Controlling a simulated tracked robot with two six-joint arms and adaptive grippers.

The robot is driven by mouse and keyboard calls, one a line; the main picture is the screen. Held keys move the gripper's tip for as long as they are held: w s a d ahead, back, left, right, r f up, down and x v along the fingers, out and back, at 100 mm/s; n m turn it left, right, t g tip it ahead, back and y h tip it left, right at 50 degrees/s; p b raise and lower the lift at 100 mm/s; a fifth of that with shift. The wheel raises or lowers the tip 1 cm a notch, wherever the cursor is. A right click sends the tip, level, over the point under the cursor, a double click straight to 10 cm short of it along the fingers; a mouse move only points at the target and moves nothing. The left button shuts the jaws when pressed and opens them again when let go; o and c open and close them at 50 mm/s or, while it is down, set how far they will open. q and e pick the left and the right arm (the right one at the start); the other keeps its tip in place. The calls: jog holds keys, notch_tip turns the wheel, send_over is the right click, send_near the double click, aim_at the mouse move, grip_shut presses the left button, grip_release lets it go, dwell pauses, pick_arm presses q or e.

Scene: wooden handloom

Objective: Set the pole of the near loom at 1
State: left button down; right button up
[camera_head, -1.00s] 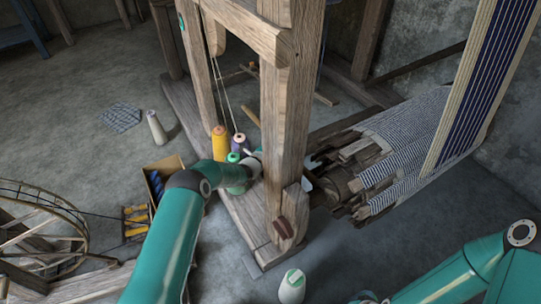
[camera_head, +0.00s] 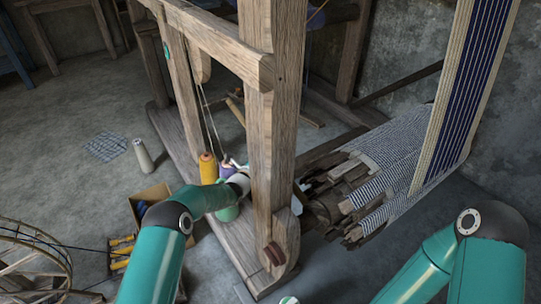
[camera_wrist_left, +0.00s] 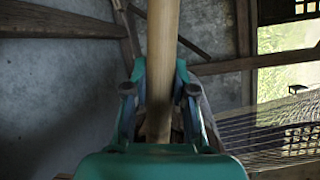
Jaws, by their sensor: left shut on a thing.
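The near loom's upright post (camera_head: 272,120) stands in the middle of the head view. A pale round wooden pole (camera_wrist_left: 161,50) rises upright in the left wrist view. My left gripper (camera_wrist_left: 160,95) has a finger on either side of the pole and is shut on it. In the head view my left arm reaches behind the post, so that gripper and the pole's hold point are hidden there. My right gripper is out of view; only right arm links show at the lower right. No number marks are readable.
A yellow spool (camera_head: 208,168) and other spools stand by the loom's base beside my left arm. A cardboard box (camera_head: 150,203) and a spinning wheel (camera_head: 35,265) are at left. The cloth roll (camera_head: 385,165) is right of the post. Floor at the far left is mostly clear.

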pick_arm(q)
jog(key=c, duration=0.9)
grip_release()
jog(key=shift+f, duration=0.15)
jog(key=v, duration=1.2)
jog(key=shift+d, duration=0.1)
jog(key=shift+f, duration=0.1)
